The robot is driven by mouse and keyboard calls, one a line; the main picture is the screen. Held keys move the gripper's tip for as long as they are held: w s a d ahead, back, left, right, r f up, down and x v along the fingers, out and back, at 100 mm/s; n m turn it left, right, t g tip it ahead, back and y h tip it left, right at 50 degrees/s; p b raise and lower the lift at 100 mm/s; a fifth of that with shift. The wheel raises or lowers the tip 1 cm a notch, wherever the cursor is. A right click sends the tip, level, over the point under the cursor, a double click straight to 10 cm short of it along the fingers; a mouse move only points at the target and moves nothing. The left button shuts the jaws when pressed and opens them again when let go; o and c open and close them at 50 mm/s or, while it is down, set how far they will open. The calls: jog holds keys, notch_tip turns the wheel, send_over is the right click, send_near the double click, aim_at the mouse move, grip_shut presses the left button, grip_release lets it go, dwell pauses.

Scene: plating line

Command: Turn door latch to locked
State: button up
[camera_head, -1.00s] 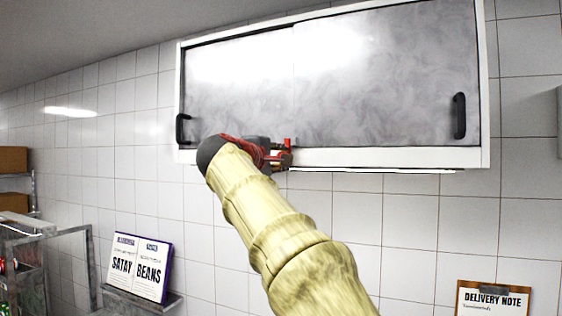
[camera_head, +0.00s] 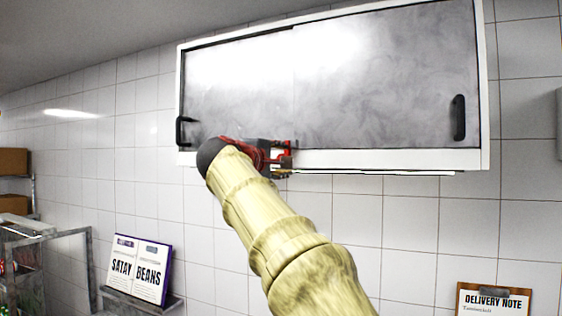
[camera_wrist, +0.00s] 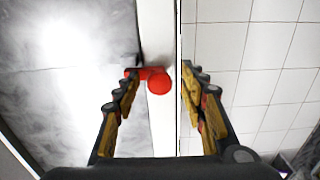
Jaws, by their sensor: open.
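The red door latch (camera_wrist: 158,83) sits on the white lower frame of the wall cabinet. In the wrist view its round knob lies between my open fingers, with a short red arm reaching left toward a grey piece at the door edge. My gripper (camera_wrist: 161,74) has one finger on each side of the latch; I cannot tell whether either finger touches it. In the head view my gripper (camera_head: 284,156) is at the cabinet's lower edge near the middle, and it and my arm partly hide the latch. The cabinet's grey sliding doors (camera_head: 385,80) appear closed.
Black handles stand at the left (camera_head: 184,130) and right (camera_head: 458,118) of the doors. Below is a tiled wall, with an open book (camera_head: 140,268) on a ledge at the left and a delivery note clipboard (camera_head: 493,300) at the lower right. Shelving stands far left.

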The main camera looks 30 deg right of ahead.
jog(key=shift+a, duration=0.1)
jog(key=v, duration=1.2)
